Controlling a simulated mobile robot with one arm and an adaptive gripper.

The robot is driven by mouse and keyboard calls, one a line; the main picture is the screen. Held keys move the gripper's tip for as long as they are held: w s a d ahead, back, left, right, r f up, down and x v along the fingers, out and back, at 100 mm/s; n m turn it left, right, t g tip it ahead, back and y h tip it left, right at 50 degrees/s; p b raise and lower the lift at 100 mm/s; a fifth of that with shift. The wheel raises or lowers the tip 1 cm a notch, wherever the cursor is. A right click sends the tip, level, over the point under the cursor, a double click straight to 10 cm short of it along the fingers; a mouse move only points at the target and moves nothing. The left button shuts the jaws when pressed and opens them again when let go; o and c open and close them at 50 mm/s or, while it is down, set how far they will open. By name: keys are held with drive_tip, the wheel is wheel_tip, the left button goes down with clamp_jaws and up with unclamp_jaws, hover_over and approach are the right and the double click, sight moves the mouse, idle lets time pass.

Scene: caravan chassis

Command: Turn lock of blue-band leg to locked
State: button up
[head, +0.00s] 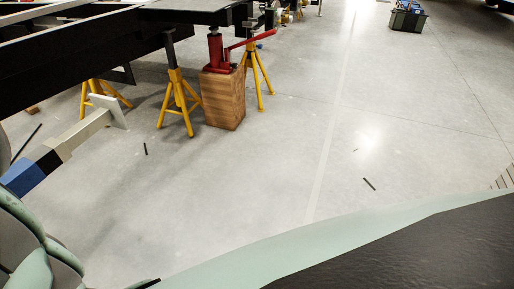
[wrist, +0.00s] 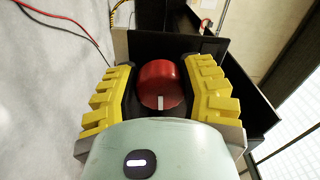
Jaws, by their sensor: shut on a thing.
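The blue-band leg (head: 70,143) is at the left edge of the head view. It is a pale beam with a blue band (head: 24,174) and a pale foot plate, and it slants up to the right. In the wrist view a round red knob (wrist: 158,80) with a short white mark sits against a black housing. The white mark points toward the bottom of the picture. My gripper (wrist: 161,75), with yellow ribbed fingers, is shut on the red knob, one finger on each side. The fingers do not show in the head view. I cannot tell which state the mark stands for.
Black chassis beams (head: 70,62) run across the upper left. Yellow stands (head: 178,103) and a red jack (head: 216,50) on a wooden block (head: 224,98) stand under them. Red and black wires (wrist: 68,20) show in the wrist view. The floor to the right is mostly clear.

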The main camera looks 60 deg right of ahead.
drive_tip(key=shift+f+m, duration=0.1)
drive_tip(key=shift+m, duration=0.2)
idle(0.4)
drive_tip(key=o, duration=1.2)
drive_tip(key=v, duration=1.2)
drive_tip(key=shift+r, duration=0.25)
